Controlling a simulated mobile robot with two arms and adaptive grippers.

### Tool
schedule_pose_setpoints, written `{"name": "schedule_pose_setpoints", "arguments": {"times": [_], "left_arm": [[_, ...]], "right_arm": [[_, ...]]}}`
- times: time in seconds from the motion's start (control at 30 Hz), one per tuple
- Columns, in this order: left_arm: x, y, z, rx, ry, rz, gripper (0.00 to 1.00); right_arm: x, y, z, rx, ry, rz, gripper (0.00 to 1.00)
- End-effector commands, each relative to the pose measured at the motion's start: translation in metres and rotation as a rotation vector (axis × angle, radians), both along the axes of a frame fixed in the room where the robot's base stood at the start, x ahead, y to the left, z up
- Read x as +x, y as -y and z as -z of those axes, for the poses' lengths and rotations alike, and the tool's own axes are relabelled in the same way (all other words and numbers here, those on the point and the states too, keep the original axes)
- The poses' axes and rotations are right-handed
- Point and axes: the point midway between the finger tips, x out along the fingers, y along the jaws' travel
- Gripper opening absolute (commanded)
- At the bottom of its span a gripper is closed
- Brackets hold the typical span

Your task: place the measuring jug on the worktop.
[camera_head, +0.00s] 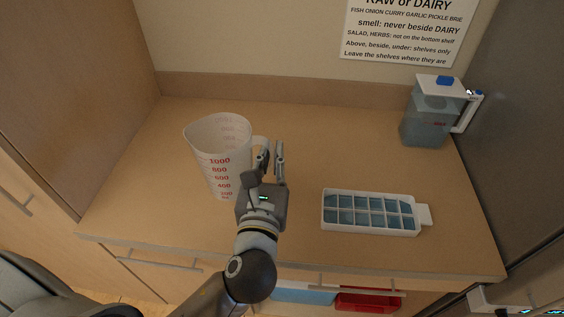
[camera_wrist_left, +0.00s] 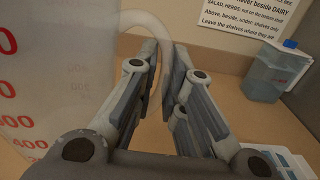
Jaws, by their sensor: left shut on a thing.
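The measuring jug (camera_head: 222,150) is clear white plastic with red markings. It appears upright over the left middle of the worktop (camera_head: 320,140), leaning slightly in the picture; I cannot tell whether its base touches the surface. My left gripper (camera_head: 268,150) is at the jug's right side, shut on its handle. In the left wrist view the jug wall (camera_wrist_left: 50,75) fills the left side, and its curved handle (camera_wrist_left: 155,35) passes between the fingers of my left gripper (camera_wrist_left: 165,60). The gripper hides part of the handle. My right gripper is not in view.
A white ice-cube tray (camera_head: 372,222) with blue compartments lies at the front right. A lidded water pitcher (camera_head: 430,118) with a blue cap stands at the back right. A printed sign (camera_head: 405,32) hangs on the wall. The worktop's middle back is clear.

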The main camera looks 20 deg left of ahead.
Motion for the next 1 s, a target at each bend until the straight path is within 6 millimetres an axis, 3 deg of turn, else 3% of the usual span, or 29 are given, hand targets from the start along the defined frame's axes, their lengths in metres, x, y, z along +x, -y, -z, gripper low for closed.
{"name": "schedule_pose_setpoints", "arguments": {"times": [0.17, 0.4, 0.5, 0.87, 1.0], "left_arm": [[0.014, -0.028, 0.012, 0.013, -0.004, -0.004, 0.0], [0.04, -0.082, 0.038, 0.011, -0.004, -0.004, 0.0], [0.047, -0.096, 0.062, 0.006, -0.006, -0.004, 0.0], [0.06, -0.12, 0.094, 0.004, -0.002, -0.002, 0.0], [0.061, -0.123, 0.116, 0.002, -0.006, -0.001, 0.0]], "right_arm": [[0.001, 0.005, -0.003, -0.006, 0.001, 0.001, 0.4], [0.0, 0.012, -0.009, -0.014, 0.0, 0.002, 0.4], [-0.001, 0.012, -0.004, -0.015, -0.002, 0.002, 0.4], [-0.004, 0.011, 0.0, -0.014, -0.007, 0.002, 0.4], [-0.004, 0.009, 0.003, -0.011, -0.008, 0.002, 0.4]]}}
